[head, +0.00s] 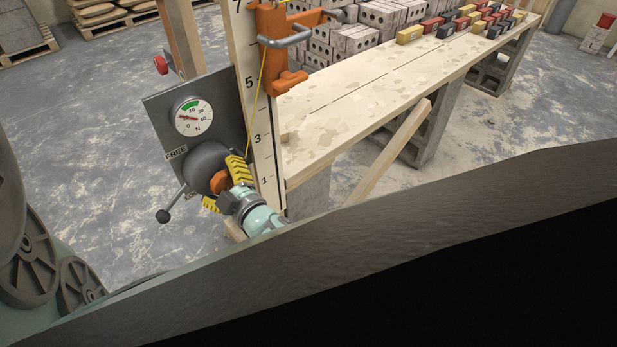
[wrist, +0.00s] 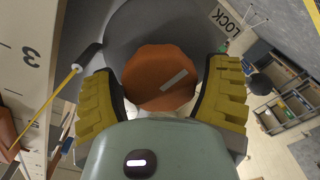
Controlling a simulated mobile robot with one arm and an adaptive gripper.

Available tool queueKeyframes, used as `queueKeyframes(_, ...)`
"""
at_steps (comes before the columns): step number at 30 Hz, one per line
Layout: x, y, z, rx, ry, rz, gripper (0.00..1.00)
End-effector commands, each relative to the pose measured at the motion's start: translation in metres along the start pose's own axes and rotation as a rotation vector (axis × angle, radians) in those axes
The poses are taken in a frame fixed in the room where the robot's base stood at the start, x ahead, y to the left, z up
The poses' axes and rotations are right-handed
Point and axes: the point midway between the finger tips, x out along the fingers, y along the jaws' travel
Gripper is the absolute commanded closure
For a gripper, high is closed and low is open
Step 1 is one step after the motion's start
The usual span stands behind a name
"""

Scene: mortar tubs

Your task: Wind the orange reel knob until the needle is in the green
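The orange reel knob (wrist: 160,78) sits on the front of the dark grey reel drum (head: 208,166), with a pale mark on its face. My gripper (wrist: 161,88) has its yellow fingers on both sides of the knob, and their dark pads appear to touch it. In the head view the knob (head: 219,182) is partly hidden by my gripper (head: 224,187). The gauge (head: 193,117) is on the grey plate above the drum. Its red needle points left, below the green band (head: 190,105) at the top, so it is outside the green.
A yellow line (head: 262,85) runs up the numbered post (head: 262,150) to an orange bracket (head: 285,82). A long bench (head: 345,115) stands right.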

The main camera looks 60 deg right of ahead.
Motion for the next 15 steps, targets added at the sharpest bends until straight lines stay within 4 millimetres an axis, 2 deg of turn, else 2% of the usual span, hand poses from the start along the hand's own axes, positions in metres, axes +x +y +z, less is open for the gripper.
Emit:
queueKeyframes(1,-0.0002,-0.0005,0.0003,0.000,-0.001,-0.001,0.17)
queueKeyframes(5,-0.0006,-0.0007,0.0010,0.000,-0.004,-0.002,0.05)
queueKeyframes(15,-0.0064,-0.0010,0.0025,-0.001,-0.008,-0.002,0.05)
